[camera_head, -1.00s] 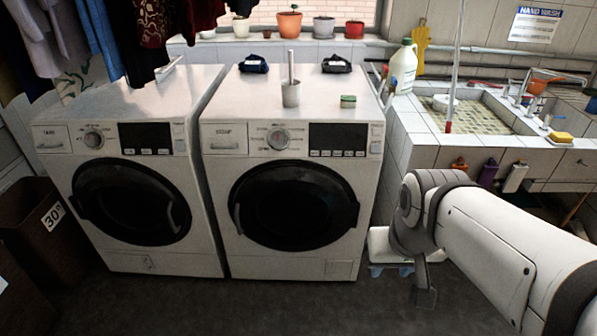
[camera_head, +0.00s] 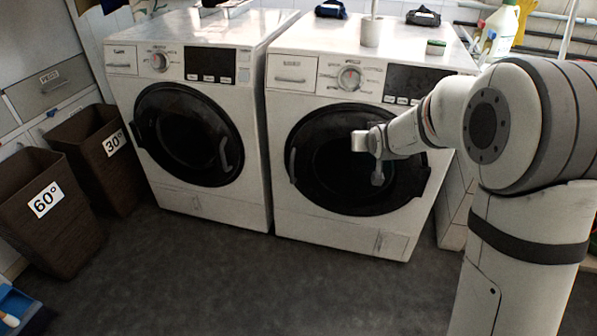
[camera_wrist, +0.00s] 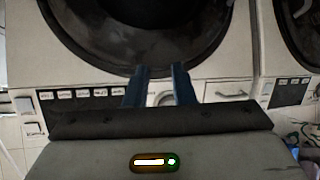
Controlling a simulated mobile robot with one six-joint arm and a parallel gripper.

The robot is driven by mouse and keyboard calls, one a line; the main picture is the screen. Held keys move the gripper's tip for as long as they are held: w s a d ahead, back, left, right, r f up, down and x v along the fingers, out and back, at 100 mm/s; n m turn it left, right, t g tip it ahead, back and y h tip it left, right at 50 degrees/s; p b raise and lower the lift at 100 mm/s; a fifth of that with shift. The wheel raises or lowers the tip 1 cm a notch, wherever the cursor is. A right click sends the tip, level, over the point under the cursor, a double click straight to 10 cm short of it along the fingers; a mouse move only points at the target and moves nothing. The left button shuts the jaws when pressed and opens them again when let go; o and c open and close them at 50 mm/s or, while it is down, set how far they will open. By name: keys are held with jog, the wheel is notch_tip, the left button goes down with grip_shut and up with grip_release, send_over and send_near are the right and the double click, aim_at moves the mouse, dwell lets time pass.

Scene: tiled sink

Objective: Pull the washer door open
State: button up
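Two white front-loading washers stand side by side. The left washer (camera_head: 190,105) and the right washer (camera_head: 325,100) both have round dark doors that look shut. The left door (camera_head: 180,135) has a curved handle (camera_head: 224,154) on its right side. The right door (camera_head: 335,150) has its handle (camera_head: 292,165) on its left side. My gripper (camera_head: 377,176) hovers before the right door, to the right of that handle and apart from it. In the wrist view, which looks upside down, my two dark fingers (camera_wrist: 160,72) are apart with nothing between them.
Brown baskets marked 30° (camera_head: 100,150) and 60° (camera_head: 50,210) stand at the left. A cup (camera_head: 371,32), a sponge (camera_head: 436,47) and dark cloths lie on the right washer's top. The floor (camera_head: 270,280) before the washers is clear.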

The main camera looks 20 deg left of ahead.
jog(key=w+a+f+n+t+y+b, duration=0.25)
jog(key=w+a+f+b, duration=0.4)
jog(key=a+f, duration=0.6)
jog(key=t+y+b, duration=0.2)
jog(key=y+b, duration=0.3)
jog(key=b, duration=0.1)
send_near(292, 169)
jog(key=x, duration=0.3)
jog(key=shift+n, duration=0.35)
jog(key=shift+b+x, duration=1)
jog(key=shift+x, duration=3)
jog(key=shift+d, duration=0.1)
jog(key=shift+c, duration=0.4)
grip_shut()
